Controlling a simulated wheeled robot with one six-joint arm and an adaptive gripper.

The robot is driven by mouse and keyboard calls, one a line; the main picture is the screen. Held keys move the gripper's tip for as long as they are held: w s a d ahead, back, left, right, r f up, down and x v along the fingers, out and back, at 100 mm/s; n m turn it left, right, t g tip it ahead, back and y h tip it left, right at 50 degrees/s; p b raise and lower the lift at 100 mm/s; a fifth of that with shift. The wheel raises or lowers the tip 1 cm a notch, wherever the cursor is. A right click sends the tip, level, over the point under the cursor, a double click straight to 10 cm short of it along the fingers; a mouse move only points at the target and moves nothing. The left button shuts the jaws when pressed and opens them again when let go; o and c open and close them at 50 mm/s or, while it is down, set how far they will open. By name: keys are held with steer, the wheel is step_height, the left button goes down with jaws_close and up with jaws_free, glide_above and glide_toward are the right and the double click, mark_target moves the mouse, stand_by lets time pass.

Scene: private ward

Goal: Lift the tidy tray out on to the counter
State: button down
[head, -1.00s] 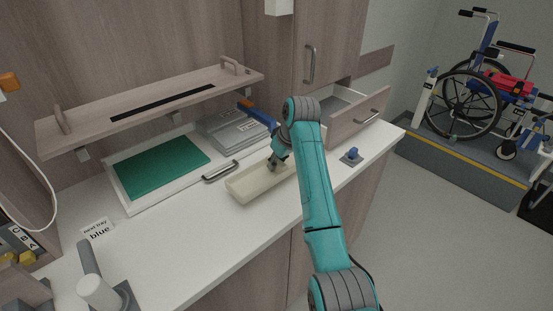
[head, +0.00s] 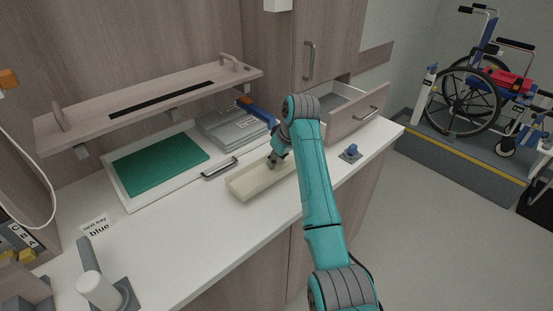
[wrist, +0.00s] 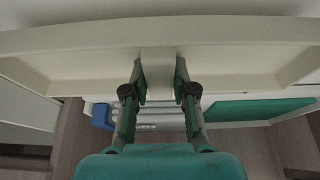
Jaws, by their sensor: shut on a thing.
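The tidy tray (head: 240,190) is a long, shallow, cream tray over the middle of the white counter (head: 185,240), near its front edge. My gripper (head: 275,161) is shut on it from above, near its middle. In the wrist view, the fingers (wrist: 160,88) close on an upright part at the middle of the tray (wrist: 70,45), which spans the picture. The tray looks level and empty where it shows. My arm hides its right end. I cannot tell whether its underside touches the counter.
An open drawer (head: 362,119) stands out at the right. A small blue-topped fitting (head: 351,153) is on the counter right of my arm. A green mat (head: 160,165) on a white board, a grey case (head: 232,128) and a wooden shelf (head: 150,102) lie behind.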

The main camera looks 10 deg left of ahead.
steer(key=shift+f, duration=1.3)
steer(key=shift+f, duration=0.35)
steer(key=c, duration=0.9)
jaws_free()
steer(key=shift+o, duration=0.2)
steer(key=v, duration=1.2)
